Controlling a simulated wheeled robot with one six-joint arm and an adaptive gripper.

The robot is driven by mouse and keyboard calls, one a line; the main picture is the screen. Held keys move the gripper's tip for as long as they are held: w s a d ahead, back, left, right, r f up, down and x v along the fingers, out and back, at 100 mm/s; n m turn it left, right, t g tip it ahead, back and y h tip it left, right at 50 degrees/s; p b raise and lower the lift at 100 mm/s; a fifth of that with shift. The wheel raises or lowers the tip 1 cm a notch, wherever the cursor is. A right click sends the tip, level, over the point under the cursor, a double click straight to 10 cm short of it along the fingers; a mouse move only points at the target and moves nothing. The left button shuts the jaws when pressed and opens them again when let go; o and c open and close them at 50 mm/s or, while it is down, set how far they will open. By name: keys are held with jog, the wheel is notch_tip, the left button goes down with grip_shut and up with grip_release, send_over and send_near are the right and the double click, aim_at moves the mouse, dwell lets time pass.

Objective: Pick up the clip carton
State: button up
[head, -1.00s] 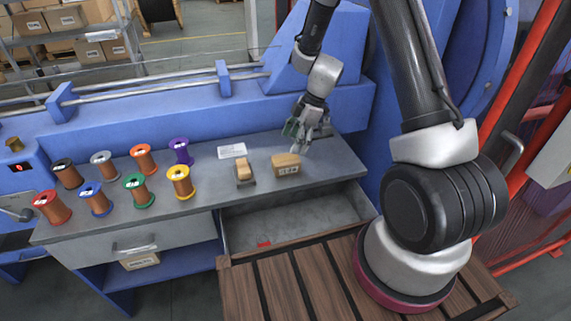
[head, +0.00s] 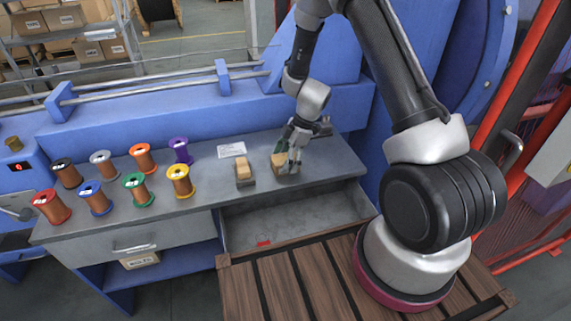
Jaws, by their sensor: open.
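The clip carton (head: 279,165) is a small tan cardboard box on the grey bench top, right of the wooden-topped block. Its front and right side are partly hidden by my gripper. My gripper (head: 291,168) is open and points down over the carton, with its fingers at the carton's right part. I cannot tell whether the fingers touch it.
A wooden-topped block (head: 243,172) stands just left of the carton, with a white label card (head: 231,150) behind it. Several coloured wire spools (head: 137,190) fill the bench's left side. An open drawer (head: 290,222) below holds a small red item (head: 263,243).

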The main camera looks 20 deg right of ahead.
jog(key=shift+f, duration=0.2)
dwell(0.3)
jog(key=shift+c, duration=0.4)
jog(key=c, duration=1.2)
